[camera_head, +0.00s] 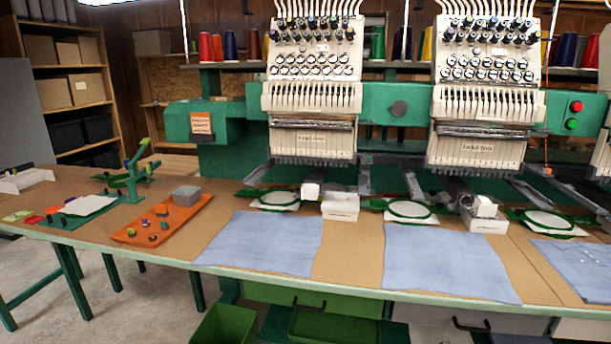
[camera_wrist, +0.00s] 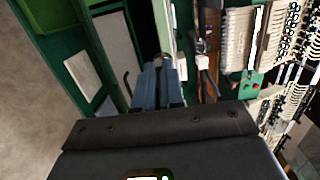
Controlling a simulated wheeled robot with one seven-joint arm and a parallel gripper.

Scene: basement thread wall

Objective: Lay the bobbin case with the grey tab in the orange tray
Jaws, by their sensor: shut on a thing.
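The orange tray (camera_head: 190,221) lies on the left part of the bench in the head view. A small open grey box (camera_head: 186,194) and several small round pieces with orange and green parts sit in it. My gripper (camera_wrist: 163,64) shows only in the wrist view, its blue-grey fingers close together on a small grey thing, mostly hidden between them. I cannot tell whether this is the bobbin case with the grey tab. The gripper is out of the head view, so its distance from the tray cannot be told.
Blue cloths (camera_head: 262,243) lie along the bench front. Behind them are green hoops (camera_head: 275,198), white boxes (camera_head: 341,206) and tall embroidery heads (camera_head: 312,90). A green stand (camera_head: 130,180) and a white sheet (camera_head: 90,205) are left of the tray. A green bin (camera_head: 224,324) is below the bench.

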